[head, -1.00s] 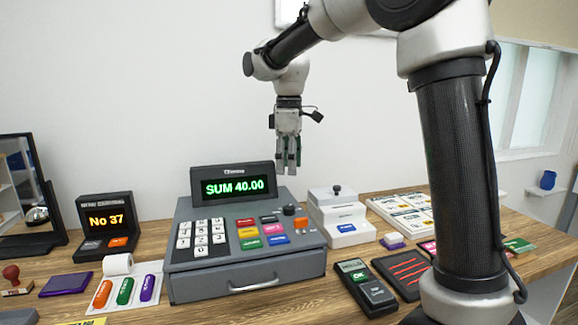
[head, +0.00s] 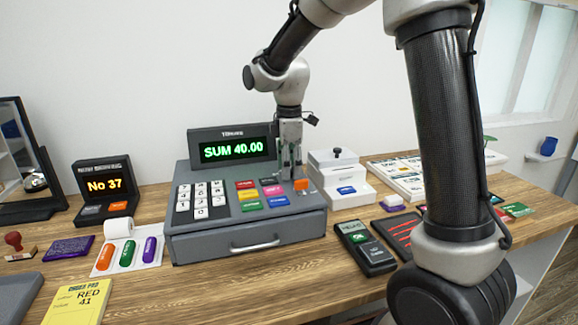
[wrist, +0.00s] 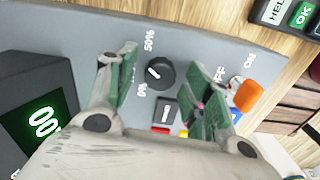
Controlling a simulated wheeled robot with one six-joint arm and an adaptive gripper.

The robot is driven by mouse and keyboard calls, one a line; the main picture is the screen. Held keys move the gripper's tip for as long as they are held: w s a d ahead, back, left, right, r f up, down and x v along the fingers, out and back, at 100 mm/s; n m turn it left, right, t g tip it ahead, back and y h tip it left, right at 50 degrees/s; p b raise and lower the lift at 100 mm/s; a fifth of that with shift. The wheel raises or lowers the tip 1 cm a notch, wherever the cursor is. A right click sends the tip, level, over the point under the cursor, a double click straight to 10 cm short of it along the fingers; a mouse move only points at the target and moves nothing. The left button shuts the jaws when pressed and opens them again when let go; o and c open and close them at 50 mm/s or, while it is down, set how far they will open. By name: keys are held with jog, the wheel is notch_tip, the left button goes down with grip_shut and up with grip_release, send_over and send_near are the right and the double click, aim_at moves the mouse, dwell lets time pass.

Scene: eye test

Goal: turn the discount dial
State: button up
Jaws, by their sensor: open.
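The discount dial (wrist: 160,73) is a round black knob with a white pointer mark, on the grey top of the cash register (head: 240,222). In the wrist view it has the labels 0% and 50% beside it. My gripper (wrist: 165,84) is open, pointing down, with one green-padded finger on each side of the dial. I see a gap between the fingers and the knob; how far down they reach is unclear. In the head view my gripper (head: 290,177) is over the register's right rear and hides the dial. The register display (head: 233,150) reads SUM 40.00.
An orange switch (wrist: 248,95) marked OFF and ON is close beside the right finger. A dark key (wrist: 166,111) is near the dial. A white box (head: 342,182) stands right of the register. A card terminal (head: 365,248) lies in front right.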

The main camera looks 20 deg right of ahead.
jog(key=c, duration=1.1)
jog(key=shift+o, duration=0.2)
jog(key=m, duration=0.4)
jog(key=shift+m, duration=0.4)
jog(key=o, duration=1.1)
jog(key=shift+c, duration=0.2)
jog(key=shift+r, duration=0.1)
notch_tip(320, 180, up, 12)
